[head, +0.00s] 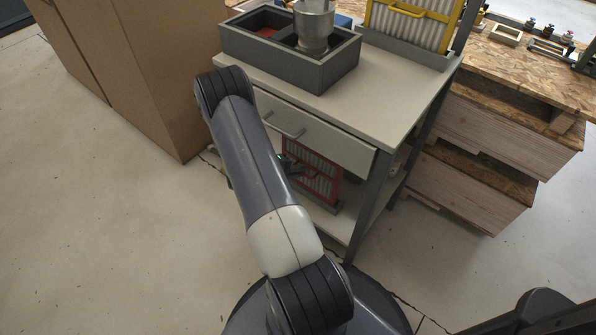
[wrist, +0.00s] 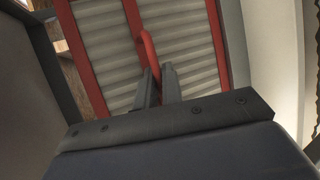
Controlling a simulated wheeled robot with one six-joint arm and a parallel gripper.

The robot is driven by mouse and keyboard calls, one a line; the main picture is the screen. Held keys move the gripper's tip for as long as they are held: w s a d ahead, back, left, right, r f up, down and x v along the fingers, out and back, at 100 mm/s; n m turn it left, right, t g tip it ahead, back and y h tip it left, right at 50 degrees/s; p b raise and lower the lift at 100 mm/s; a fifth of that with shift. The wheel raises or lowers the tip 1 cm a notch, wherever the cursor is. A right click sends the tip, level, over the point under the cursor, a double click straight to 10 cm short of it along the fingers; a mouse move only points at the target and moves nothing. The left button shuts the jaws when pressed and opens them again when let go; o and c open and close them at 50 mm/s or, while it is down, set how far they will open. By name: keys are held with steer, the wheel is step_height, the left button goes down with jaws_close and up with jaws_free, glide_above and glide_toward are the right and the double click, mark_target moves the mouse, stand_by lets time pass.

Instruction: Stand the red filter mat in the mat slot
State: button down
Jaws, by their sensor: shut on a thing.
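The red filter mat (head: 322,182), a red frame with pale pleated panels, is upright at the lower shelf of the cart, below the drawer. It fills much of the wrist view (wrist: 185,45), where its red handle (wrist: 148,48) runs down between my fingers. My gripper (wrist: 158,82) is shut on that handle. In the head view my arm hides the mat's left part and most of my gripper. A grey strip (head: 332,207) shows along the mat's lower right edge; I cannot tell whether the mat stands in it. I cannot tell which holder is the mat slot.
A yellow-framed mat (head: 415,22) stands in a grey holder (head: 405,50) on the cart top (head: 385,95). A grey two-part tray (head: 325,78) there holds a metal cup (head: 314,25). A drawer (head: 330,140) overhangs the shelf; a cart leg (head: 368,205) stands right. Cardboard boxes (head: 165,70) stand left.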

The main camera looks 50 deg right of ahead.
steer(key=shift+f+b, duration=0.65)
steer(key=shift+f, duration=1.2)
steer(key=c, duration=1.5)
jaws_free()
steer(key=shift+a, duration=0.1)
steer(key=p+v, duration=0.2)
steer(key=v, duration=0.8)
steer(key=shift+w+a+r+p, duration=0.15)
steer(key=shift+a+r+p, duration=0.1)
steer(key=shift+p, duration=0.1)
steer(key=shift+f, duration=0.1)
